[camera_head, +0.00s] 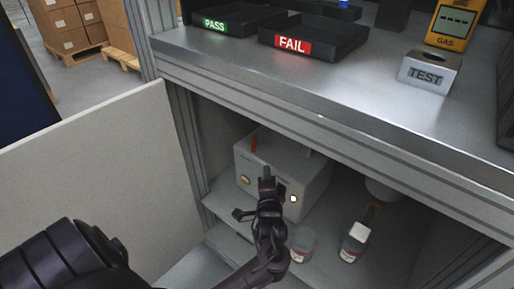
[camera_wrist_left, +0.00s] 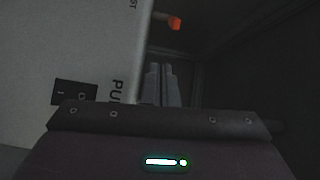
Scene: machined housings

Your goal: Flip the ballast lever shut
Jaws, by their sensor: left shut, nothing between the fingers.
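The ballast lever (camera_head: 254,143) is a small orange-red handle on a pale grey box (camera_head: 313,188) inside the lower cabinet. In the head view it sticks up near the box's upper front edge. In the left wrist view the lever's orange tip (camera_wrist_left: 174,22) points out from the box face, near lettering ending in "ST". My left gripper (camera_head: 267,172) is in front of the box, below the lever and apart from it. Its fingers (camera_wrist_left: 162,70) are together and empty, beside the box face in the wrist view. The gripper hides part of the box front. My right gripper is not visible.
The box front has a brass knob (camera_head: 245,181), a white round spot (camera_head: 293,198) and a black rocker switch (camera_wrist_left: 75,93). A bottle (camera_head: 354,243) and a jar (camera_head: 303,244) stand at right. The worktop (camera_head: 340,82) overhangs the cabinet; an open door panel (camera_head: 90,165) is left.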

